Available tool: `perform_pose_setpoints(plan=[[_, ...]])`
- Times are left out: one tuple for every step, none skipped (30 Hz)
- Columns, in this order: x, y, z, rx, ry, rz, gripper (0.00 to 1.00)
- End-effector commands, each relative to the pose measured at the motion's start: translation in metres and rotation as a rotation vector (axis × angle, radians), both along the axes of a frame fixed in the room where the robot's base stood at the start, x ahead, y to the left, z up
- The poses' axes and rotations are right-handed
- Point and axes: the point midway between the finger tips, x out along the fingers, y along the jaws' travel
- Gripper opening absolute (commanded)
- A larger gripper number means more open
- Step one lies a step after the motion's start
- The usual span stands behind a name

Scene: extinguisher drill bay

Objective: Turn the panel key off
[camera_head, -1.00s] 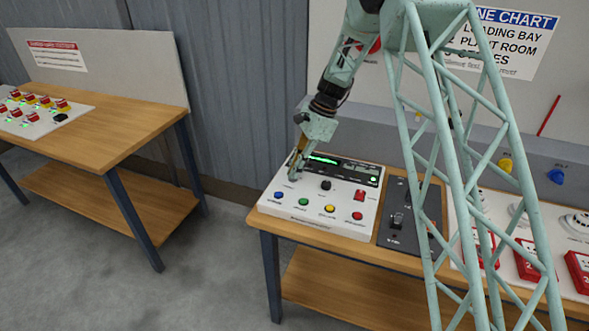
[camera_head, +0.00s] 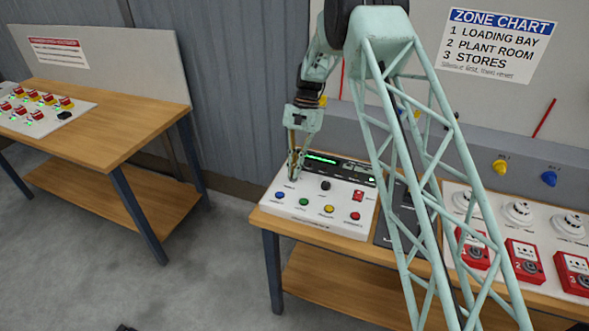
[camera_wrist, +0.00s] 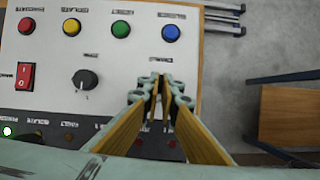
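The white control panel (camera_head: 330,217) sits on the wooden bench, and it fills the left of the wrist view (camera_wrist: 130,55). My gripper (camera_head: 293,177) points down at the panel's left part, its fingertips at or just above the surface. In the wrist view my gripper's tan fingers (camera_wrist: 160,85) come close together at the tips, with a narrow gap. No key shows clearly; the spot between and under the fingertips is hidden. I cannot tell whether anything is held there. A small label (camera_wrist: 168,58) shows just beyond the tips.
A black knob (camera_wrist: 86,80) and a red rocker switch (camera_wrist: 25,76) are beside my fingers. Blue (camera_wrist: 171,33), green (camera_wrist: 121,29), yellow and red buttons line the panel's front. A lit green display (camera_head: 322,159) is behind. Red call points (camera_head: 524,262) stand right.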

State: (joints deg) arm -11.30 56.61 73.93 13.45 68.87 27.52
Motion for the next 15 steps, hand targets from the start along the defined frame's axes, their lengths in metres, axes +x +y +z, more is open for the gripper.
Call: perform_pose_setpoints(plan=[[0.0004, 0.0009, 0.0012, 0.000, 0.000, 0.021, 0.00], [0.0004, 0.0008, 0.0009, 0.000, -0.001, 0.032, 0.00], [0.0004, 0.0007, 0.0007, 0.000, -0.001, 0.045, 0.00], [0.0004, 0.0006, 0.0006, 0.000, -0.001, 0.053, 0.00], [0.0005, 0.0007, 0.0005, 0.000, -0.001, 0.061, 0.00], [0.0005, 0.0007, 0.0004, 0.000, -0.001, 0.068, 0.00], [0.0005, 0.0007, 0.0002, 0.001, -0.001, 0.073, 0.00], [0.0005, 0.0007, 0.0002, 0.001, -0.001, 0.076, 0.00], [0.0006, 0.0006, 0.0001, 0.000, -0.001, 0.080, 0.00], [0.0006, 0.0006, 0.0001, 0.001, -0.001, 0.081, 0.00], [0.0006, 0.0006, 0.0001, 0.000, -0.001, 0.082, 0.00], [0.0005, 0.0006, 0.0000, 0.000, -0.001, 0.083, 0.00], [0.0005, 0.0005, 0.0001, 0.000, -0.001, 0.083, 0.00], [0.0005, 0.0006, 0.0000, 0.000, -0.001, 0.083, 0.00], [0.0005, 0.0006, 0.0000, 0.000, -0.001, 0.083, 0.00]])
